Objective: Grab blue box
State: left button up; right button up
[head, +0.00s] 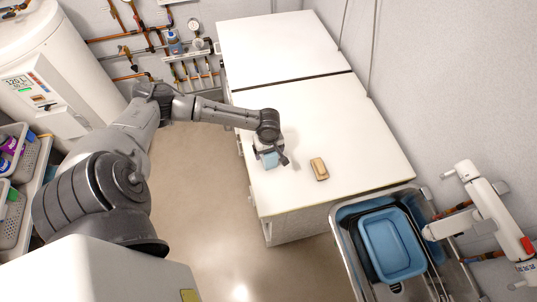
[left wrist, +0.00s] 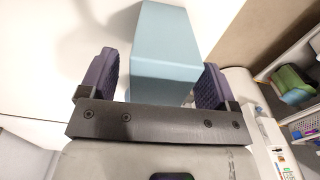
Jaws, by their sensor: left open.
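The blue box (head: 270,160) stands on the white counter near its left edge, partly hidden by my left gripper in the head view. My left gripper (head: 277,158) is right at the box, reaching in from the left. In the left wrist view the light-blue box (left wrist: 165,55) sits between the two purple finger pads of the left gripper (left wrist: 156,80). The jaws are open, with a gap showing between the left pad and the box. The right pad is close to the box; I cannot tell whether it touches. My right gripper is not in view.
A tan brush-like block (head: 319,169) lies on the white counter (head: 350,130) to the right of the box. A sink (head: 342,215) with a blue basin (head: 391,245) is at the lower right. The counter behind is clear. Shelved baskets (head: 30,165) stand at far left.

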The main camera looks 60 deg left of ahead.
pick_arm(q)
jog(key=shift+f, duration=0.8)
jog(key=shift+c, duration=0.5)
jog(key=c, duration=1)
jog(key=shift+r, duration=0.1)
